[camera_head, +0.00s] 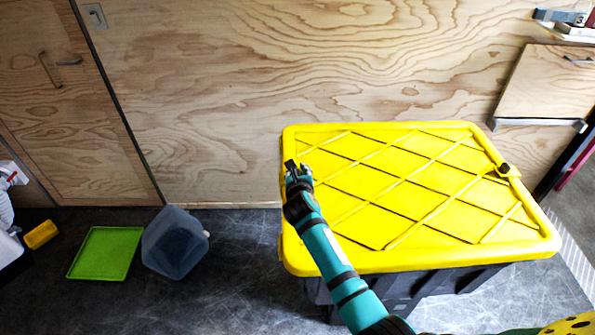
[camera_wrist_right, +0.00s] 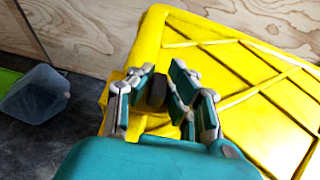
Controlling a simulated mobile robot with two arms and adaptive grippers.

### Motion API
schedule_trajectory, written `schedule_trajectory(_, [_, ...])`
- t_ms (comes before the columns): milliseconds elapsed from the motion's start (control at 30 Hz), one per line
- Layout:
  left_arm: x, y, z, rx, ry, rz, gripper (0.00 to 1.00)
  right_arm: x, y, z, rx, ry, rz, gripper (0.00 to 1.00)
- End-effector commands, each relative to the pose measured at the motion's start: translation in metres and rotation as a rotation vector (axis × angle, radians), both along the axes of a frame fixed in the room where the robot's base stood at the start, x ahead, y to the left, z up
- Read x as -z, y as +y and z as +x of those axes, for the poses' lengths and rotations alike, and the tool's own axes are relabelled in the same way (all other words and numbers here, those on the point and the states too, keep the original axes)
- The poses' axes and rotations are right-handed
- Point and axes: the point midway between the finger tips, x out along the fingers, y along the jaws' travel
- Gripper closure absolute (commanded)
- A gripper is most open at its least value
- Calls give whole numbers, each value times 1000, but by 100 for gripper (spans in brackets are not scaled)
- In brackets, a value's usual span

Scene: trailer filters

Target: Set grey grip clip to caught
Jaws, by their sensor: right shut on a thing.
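A large black crate (camera_head: 405,290) with a yellow ribbed lid (camera_head: 410,185) stands on the floor. My right gripper (camera_head: 297,172) is at the left edge of the lid, near its far left corner. In the right wrist view its fingers (camera_wrist_right: 158,85) are shut on a small dark grey grip clip (camera_wrist_right: 156,91) at the lid's edge. In the head view my fingers hide this clip. Another dark clip (camera_head: 505,169) sits at the lid's right edge. My left gripper is not in view.
A clear bluish bin (camera_head: 175,243), a green tray or lid (camera_head: 105,253) and a small yellow box (camera_head: 41,234) lie on the floor at left. A plywood wall (camera_head: 240,100) stands close behind the crate. The floor between bin and crate is clear.

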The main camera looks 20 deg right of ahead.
Motion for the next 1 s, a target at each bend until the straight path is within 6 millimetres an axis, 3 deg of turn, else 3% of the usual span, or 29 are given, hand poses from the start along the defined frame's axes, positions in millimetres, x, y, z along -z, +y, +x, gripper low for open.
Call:
schedule_trajectory(67, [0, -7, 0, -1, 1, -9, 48, 1, -4, 0, 7, 3, -2, 100])
schedule_trajectory(100, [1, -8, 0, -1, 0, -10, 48, 1, -4, 0, 7, 3, -2, 85])
schedule_trajectory(300, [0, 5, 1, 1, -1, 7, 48, 1, -3, 0, 6, 3, -3, 62])
schedule_trajectory(667, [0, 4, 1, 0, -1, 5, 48, -2, -1, -7, 3, 1, -2, 62])
schedule_trajectory(1000, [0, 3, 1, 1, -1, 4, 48, -25, 12, -63, 5, 2, 0, 62])
